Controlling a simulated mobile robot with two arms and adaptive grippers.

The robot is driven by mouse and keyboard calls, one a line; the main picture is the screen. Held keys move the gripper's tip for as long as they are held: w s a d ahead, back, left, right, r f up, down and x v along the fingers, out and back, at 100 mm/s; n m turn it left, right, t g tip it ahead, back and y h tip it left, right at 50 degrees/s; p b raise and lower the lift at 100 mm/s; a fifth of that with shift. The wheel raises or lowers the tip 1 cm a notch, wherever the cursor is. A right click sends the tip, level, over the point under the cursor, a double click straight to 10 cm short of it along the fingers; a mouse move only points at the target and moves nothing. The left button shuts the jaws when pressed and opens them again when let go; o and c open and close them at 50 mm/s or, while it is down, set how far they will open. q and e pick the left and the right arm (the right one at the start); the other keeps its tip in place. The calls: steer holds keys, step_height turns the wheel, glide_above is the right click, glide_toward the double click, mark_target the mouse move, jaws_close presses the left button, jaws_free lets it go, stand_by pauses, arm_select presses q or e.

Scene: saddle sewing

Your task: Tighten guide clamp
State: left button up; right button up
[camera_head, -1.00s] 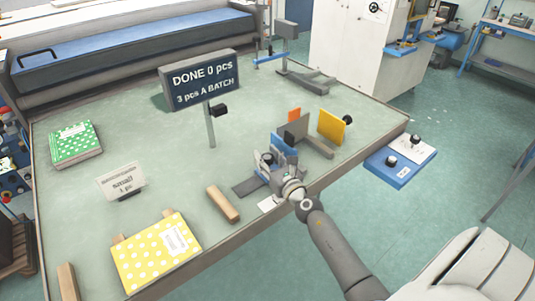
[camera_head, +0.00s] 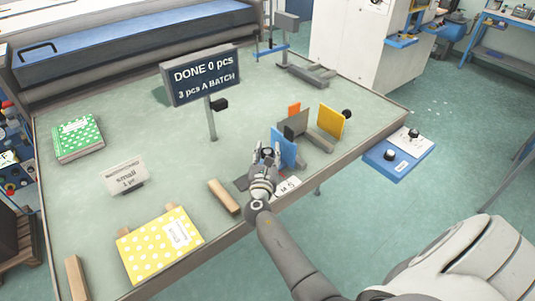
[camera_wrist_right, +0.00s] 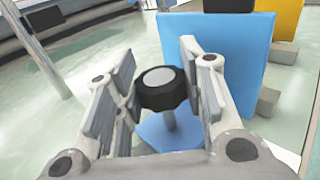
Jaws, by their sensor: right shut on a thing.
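The blue guide plate (camera_head: 286,146) stands upright near the front edge of the table. It fills the upper middle of the right wrist view (camera_wrist_right: 218,65). The black clamp knob (camera_wrist_right: 163,90), with a grey top, sits on a stem over the guide's blue foot (camera_wrist_right: 170,133). My right gripper (camera_head: 264,158) is at the knob, with its fingers on both sides of it and shut on it. The knob is mostly hidden by the fingers in the head view. My left gripper is not in view.
A grey block and a yellow plate (camera_head: 331,121) stand right of the guide. A wooden bar (camera_head: 224,196) and a yellow dotted booklet (camera_head: 158,248) lie to the left. A sign (camera_head: 200,76) stands behind. A blue-and-white knob box (camera_head: 384,155) is off the table's right edge.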

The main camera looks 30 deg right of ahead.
steer(key=m+g+h+b, duration=0.2)
steer(key=m+g+b, duration=0.1)
steer(key=g+b, duration=0.2)
steer(key=m+g+h+b, duration=0.2)
steer(key=m+g+b, duration=0.2)
steer(key=g+b, duration=0.1)
steer(key=m+g+h+b, duration=0.2)
steer(key=m+g+b, duration=0.1)
steer(key=g+b, duration=0.1)
steer(key=shift+w+f+m+g+b, duration=0.15)
steer(key=shift+m+g+b, duration=0.2)
steer(key=shift+b, duration=0.35)
steer(key=shift+r+m+g+b, duration=0.2)
steer(key=shift+m+g+b, duration=0.35)
steer(key=shift+g+b, duration=0.3)
steer(key=o, duration=1)
steer(key=shift+o, duration=0.2)
